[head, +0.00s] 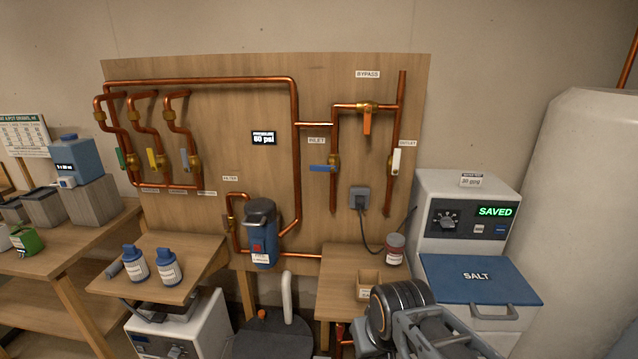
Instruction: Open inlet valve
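The inlet valve has a brass body (334,160) on a vertical copper pipe, below and right of the INLET label (316,140). Its blue lever (320,168) points left, lying across the pipe. The end of my arm with my gripper (385,312) is at the bottom, right of centre, well below the valve and apart from it. I see dark rounded parts and grey links there. The fingertips cannot be made out, so I cannot tell whether it is open or shut.
The bypass valve's orange lever (367,122) hangs down, and the outlet valve's white lever (396,161) stands along its pipe. An outlet with a plug (360,197) is below. A softener unit (466,205) and a small table (340,283) stand near my arm. A display (264,138) reads 60 psi.

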